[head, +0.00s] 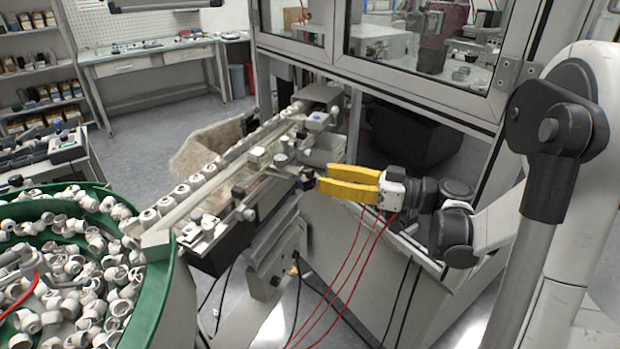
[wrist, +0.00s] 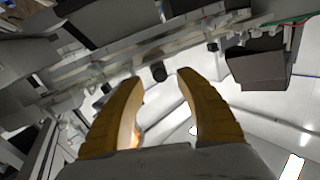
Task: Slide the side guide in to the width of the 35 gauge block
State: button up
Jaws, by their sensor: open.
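The feed track (head: 215,180) runs diagonally from the green bowl up to the machine, with a row of white caps (head: 182,192) in it. The side guide (head: 228,200) appears as a pale rail along the track's near side, with dark clamp knobs (head: 238,192) on its mounts. A pale block (head: 257,156) sits at the track; I cannot read any marking, so I cannot tell if it is the 35 gauge block. My yellow gripper (head: 323,180) is open beside a dark knob (head: 308,174). In the wrist view a dark round knob (wrist: 158,72) shows between the open fingertips (wrist: 160,78); contact cannot be told.
A green-rimmed bowl (head: 172,290) full of white caps stands at the lower left. The glazed machine frame (head: 425,85) is behind my arm. Red cables (head: 365,245) hang below my gripper. A blue-topped fitting (head: 318,118) stands at the track's far end.

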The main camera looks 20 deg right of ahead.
aim_at(313, 175)
jog(key=x, duration=0.4)
jog(key=shift+b, duration=0.4)
grip_shut()
jog(key=shift+x, duration=0.9)
grip_release()
jog(key=shift+w, duration=0.1)
jog(key=shift+d, duration=0.2)
